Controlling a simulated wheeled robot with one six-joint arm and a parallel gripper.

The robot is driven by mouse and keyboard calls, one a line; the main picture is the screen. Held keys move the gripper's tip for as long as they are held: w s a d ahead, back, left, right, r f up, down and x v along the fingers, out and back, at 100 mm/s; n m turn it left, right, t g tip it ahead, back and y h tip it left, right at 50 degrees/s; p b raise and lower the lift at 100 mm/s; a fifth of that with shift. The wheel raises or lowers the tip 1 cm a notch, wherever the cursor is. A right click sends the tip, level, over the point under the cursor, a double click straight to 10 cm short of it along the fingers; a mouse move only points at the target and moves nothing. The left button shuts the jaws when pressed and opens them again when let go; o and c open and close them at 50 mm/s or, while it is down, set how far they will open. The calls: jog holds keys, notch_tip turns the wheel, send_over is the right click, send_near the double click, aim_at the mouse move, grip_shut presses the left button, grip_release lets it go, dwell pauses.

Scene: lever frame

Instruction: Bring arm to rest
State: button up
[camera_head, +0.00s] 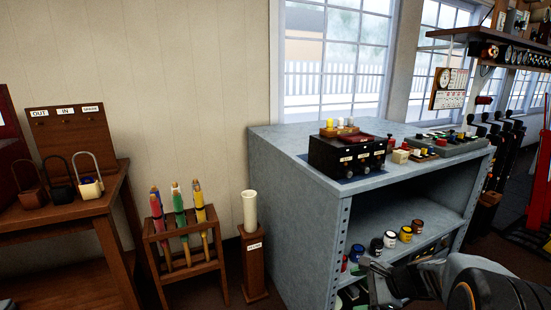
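My arm reaches in from the lower right corner. My gripper (374,277) points left, in front of the lower part of the grey cabinet (300,225). It hides some of the cabinet's lower shelf. I see nothing held in it, but the gap between its fingers is too small to make out. Whether it touches the cabinet cannot be told.
Several small jars (390,239) stand on the cabinet's open shelf. A black box (345,155) sits on top. A wooden rack (185,235) holds coloured sticks, beside a post with a white cylinder (250,210). Levers (500,150) stand at the right.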

jog(key=s+a+r+n+h+p, duration=0.2)
jog(key=s+r+n+p, duration=0.2)
jog(key=r+n+p, duration=0.2)
jog(key=s+a+r+n+h+p, duration=0.2)
jog(key=s+r+n+p, duration=0.3)
jog(key=r, duration=0.6)
jog(key=s+a+r+n+g+h+p, duration=0.1)
jog(key=s+a+r+n+h+p, duration=0.1)
jog(key=s+r+n+p, duration=0.3)
notch_tip(320, 180, up, 4)
jog(key=n+h+p, duration=0.1)
jog(key=n+p, duration=0.1)
jog(key=p, duration=0.1)
jog(key=shift+h, duration=0.4)
